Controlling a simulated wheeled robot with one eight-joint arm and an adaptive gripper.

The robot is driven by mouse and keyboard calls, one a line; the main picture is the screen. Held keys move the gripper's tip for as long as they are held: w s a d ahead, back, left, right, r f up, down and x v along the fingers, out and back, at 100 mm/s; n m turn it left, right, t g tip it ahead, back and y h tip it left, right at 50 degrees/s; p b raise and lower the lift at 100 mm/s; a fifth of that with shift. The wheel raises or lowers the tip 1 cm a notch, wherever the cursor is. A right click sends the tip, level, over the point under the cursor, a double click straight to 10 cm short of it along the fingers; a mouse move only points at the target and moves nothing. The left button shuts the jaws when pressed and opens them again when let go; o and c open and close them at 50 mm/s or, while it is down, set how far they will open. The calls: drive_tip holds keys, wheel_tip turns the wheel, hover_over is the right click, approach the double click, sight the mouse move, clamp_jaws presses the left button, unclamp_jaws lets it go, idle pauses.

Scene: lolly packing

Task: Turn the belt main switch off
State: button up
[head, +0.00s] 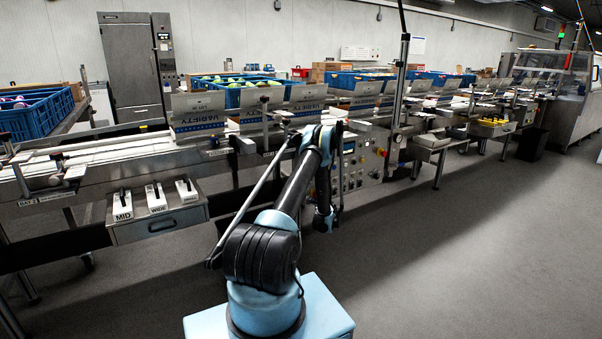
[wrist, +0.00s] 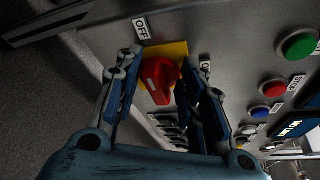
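The belt main switch is a red rotary knob (wrist: 161,72) on a yellow plate (wrist: 180,48), in the middle of the wrist view. An OFF label (wrist: 140,28) sits above it to the left, and a partly hidden label (wrist: 205,66) sits to its right. A small white mark shows on the knob; I cannot tell clearly which label it points to. My gripper (wrist: 164,76) has one finger on each side of the knob, apart and around it; firm contact is not visible. In the head view my arm hides the switch and the fingers.
The control panel (head: 362,171) stands beyond my arm. Green (wrist: 298,45), red (wrist: 272,89) and blue (wrist: 260,112) buttons lie right of the knob. Packing lines with blue crates (head: 238,92) run behind. Floor at right is clear.

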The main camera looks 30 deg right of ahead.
drive_tip(key=s+d+r+m+g+y, duration=0.1)
drive_tip(key=s+d+r+m+y, duration=0.15)
drive_tip(key=s+r+m, duration=0.4)
drive_tip(key=s+d+r+m+g+y, duration=0.1)
drive_tip(key=s+r+m+y, duration=0.15)
drive_tip(key=s, duration=0.75)
drive_tip(key=w+a+r+n+g+y, duration=0.1)
drive_tip(key=w+a+r+n, duration=0.2)
drive_tip(key=a+r, duration=0.4)
drive_tip(key=w+a+r+n+g+y, duration=0.1)
drive_tip(key=a+r+n, duration=0.4)
drive_tip(key=a, duration=0.7)
drive_tip(key=shift+w+r+g+y, duration=0.3)
drive_tip(key=shift+w+r+g, duration=0.2)
drive_tip(key=shift+w+r, duration=0.6)
drive_tip(key=shift+s, duration=0.1)
